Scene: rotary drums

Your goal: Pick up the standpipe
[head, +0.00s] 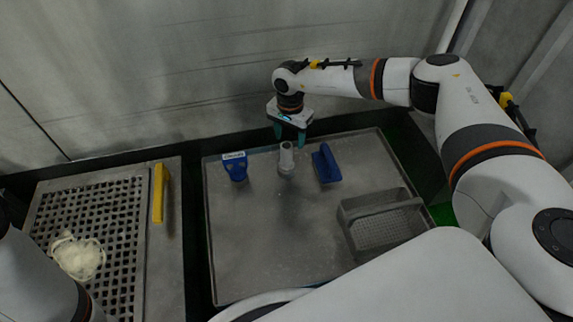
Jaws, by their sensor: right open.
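The standpipe (286,158) is a small light-grey tube with a wider base. It stands upright near the back edge of the grey tray, between two blue objects. My right gripper (289,138) points down just above and behind the standpipe's top in the picture. Its teal fingers are apart and nothing shows between them. I cannot tell whether the fingers touch the standpipe. Part of my left arm shows at the lower left, but its gripper is out of view.
The grey tray (262,240) also holds a blue scraper-like tool (235,168), a blue brush-like block (326,165) and a grey perforated basket (385,229). The tray's middle is clear.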

